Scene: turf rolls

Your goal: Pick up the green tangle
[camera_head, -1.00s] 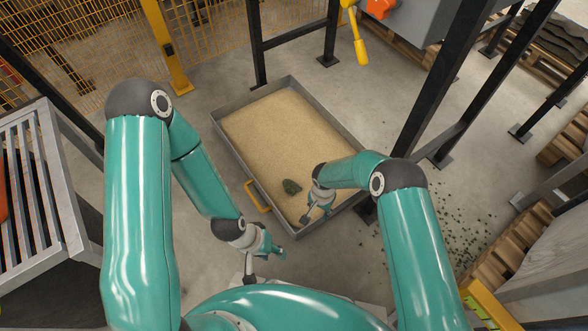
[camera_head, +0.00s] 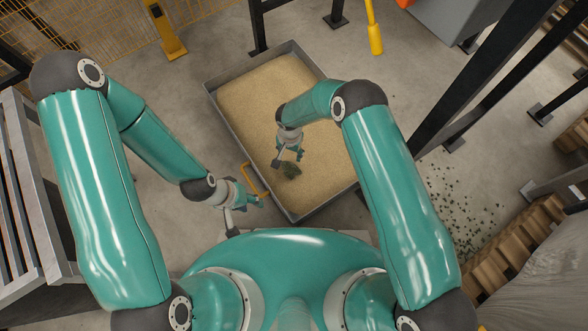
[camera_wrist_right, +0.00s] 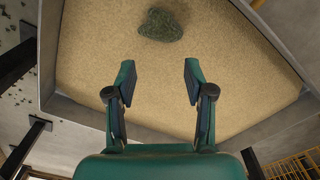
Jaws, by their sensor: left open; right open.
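The green tangle (camera_head: 292,172) is a small dark green clump lying on the sand in the tray, towards its near side. It also shows in the right wrist view (camera_wrist_right: 160,25), at the top, beyond the fingertips. My right gripper (camera_head: 288,157) is over the tray, close to the tangle and partly in front of it in the head view. In the right wrist view its two fingers (camera_wrist_right: 158,70) are spread, with only sand seen between them. My left gripper (camera_head: 250,203) is open and empty, outside the tray by its near left edge.
The grey metal tray (camera_head: 232,132) holds sand and has a yellow handle (camera_head: 254,178) on its near left side. Black posts (camera_head: 470,95) stand to the right. A slatted metal rack (camera_head: 18,200) is at the left. Dark crumbs (camera_head: 465,205) lie on the floor at right.

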